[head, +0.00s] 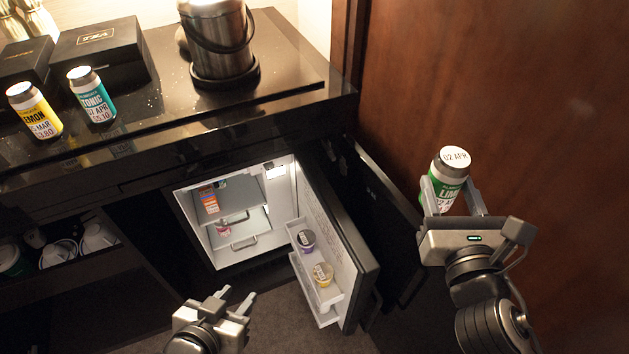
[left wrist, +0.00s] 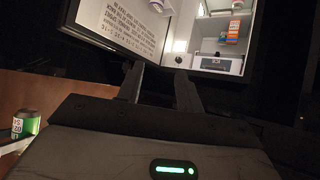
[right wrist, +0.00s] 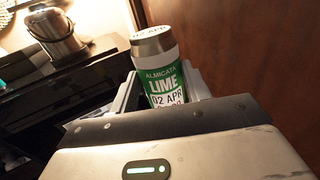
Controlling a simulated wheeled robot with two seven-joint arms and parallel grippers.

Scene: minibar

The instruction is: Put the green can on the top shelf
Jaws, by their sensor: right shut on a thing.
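The green can (head: 446,180) is a lime can with a white label and a lid dated 02 APR. My right gripper (head: 448,198) is shut on it and holds it upright in the air, right of the fridge door. The can also shows in the right wrist view (right wrist: 158,72) and at the left edge of the left wrist view (left wrist: 27,122). The minibar fridge (head: 182,205) stands open below the counter. An orange carton (head: 208,200) is inside on an upper level, and a small pink item sits lower. My left gripper (head: 236,299) is open and empty, in front of the fridge.
The open fridge door (head: 343,235) projects toward me, with a purple tub (head: 307,240) and a yellow tub (head: 323,274) in its racks. A yellow can (head: 35,112), a teal can (head: 92,95), a tea box (head: 100,50) and an ice bucket (head: 217,40) stand on the counter.

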